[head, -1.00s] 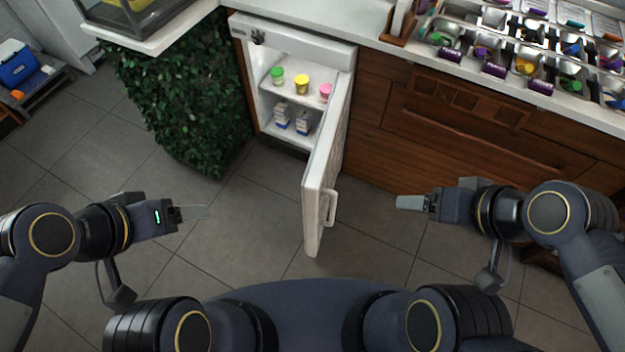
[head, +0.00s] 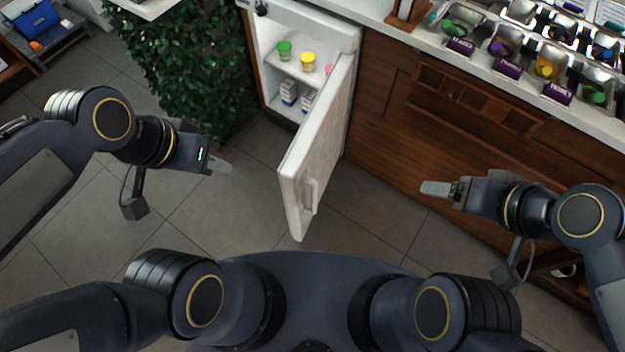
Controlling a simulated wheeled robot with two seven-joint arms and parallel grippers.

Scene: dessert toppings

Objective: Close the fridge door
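The small white fridge (head: 350,40) is built in under the counter. Its door (head: 318,150) stands wide open, swung out toward me, with a handle (head: 311,196) on its right face. Inside are a green cup (head: 284,50), a yellow cup (head: 307,62), a partly hidden pink cup (head: 329,69) and small cartons (head: 289,92). My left gripper (head: 221,168) is left of the door, apart from it. My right gripper (head: 436,188) is to the right of the door, also apart from it. Both look empty, and the fingers of each overlap in this view, so their opening is unclear.
A leafy green hedge panel (head: 190,65) stands left of the fridge. Wooden cabinets (head: 440,130) run to the right under a white counter with topping trays (head: 545,68). The tiled floor (head: 370,235) around the door is clear.

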